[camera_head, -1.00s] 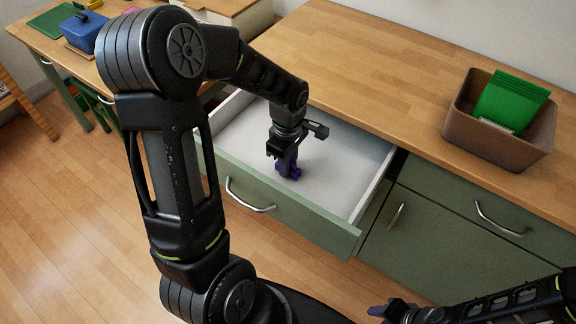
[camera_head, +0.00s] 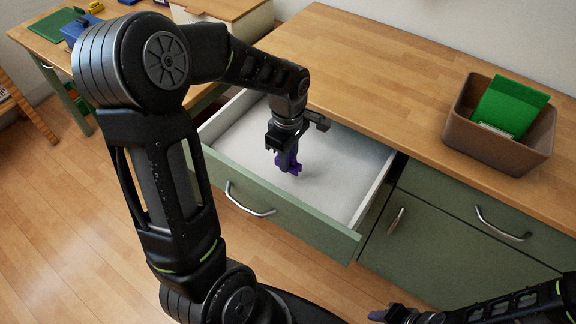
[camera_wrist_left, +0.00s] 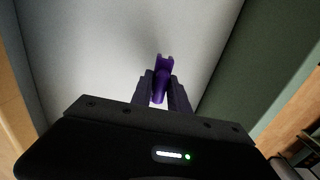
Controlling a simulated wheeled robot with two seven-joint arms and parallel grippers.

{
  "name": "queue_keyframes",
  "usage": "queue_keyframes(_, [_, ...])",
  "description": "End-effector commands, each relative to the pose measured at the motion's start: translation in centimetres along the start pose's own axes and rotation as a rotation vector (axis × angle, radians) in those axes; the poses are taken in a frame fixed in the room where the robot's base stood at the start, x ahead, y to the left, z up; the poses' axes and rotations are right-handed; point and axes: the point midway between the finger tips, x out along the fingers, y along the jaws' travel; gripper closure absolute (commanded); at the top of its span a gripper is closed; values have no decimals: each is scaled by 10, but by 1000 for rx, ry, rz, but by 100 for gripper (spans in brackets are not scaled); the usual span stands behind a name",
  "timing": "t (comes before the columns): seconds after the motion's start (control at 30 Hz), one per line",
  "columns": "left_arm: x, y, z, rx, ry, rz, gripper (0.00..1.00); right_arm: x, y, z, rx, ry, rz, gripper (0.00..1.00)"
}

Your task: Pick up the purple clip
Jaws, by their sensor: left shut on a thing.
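The purple clip (camera_head: 291,164) is in the open drawer (camera_head: 340,186), held upright between the fingers of my left gripper (camera_head: 288,152). The left wrist view shows the clip (camera_wrist_left: 163,76) gripped between the two dark fingers (camera_wrist_left: 161,90), its forked end sticking out past them. A faint shadow lies on the white drawer floor near the clip; I cannot tell for certain how far the clip is above the floor. My right gripper (camera_head: 385,314) is at the bottom edge of the head view, away from the drawer, and its finger gap is unclear.
The drawer's green front (camera_head: 275,205) and white side walls surround the left gripper. A wooden countertop (camera_head: 385,85) lies behind it. A brown bin (camera_head: 495,147) with a green item (camera_head: 511,107) stands on the counter at right. A side table with a blue container (camera_head: 77,32) is at upper left.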

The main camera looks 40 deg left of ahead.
Motion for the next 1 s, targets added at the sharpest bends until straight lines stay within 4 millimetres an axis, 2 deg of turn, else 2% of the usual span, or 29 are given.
queue_keyframes(0.03, [-12,1,0,-1,0,6,100,0,0,0,0,0,0,64])
queue_keyframes(0.2, [-43,1,0,0,0,5,100,0,0,0,0,0,0,64])
queue_keyframes(0.33, [-56,0,0,0,0,2,100,0,0,0,0,0,0,64])
queue_keyframes(1.0, [-59,0,0,0,-1,0,100,-1,0,0,0,0,0,64])
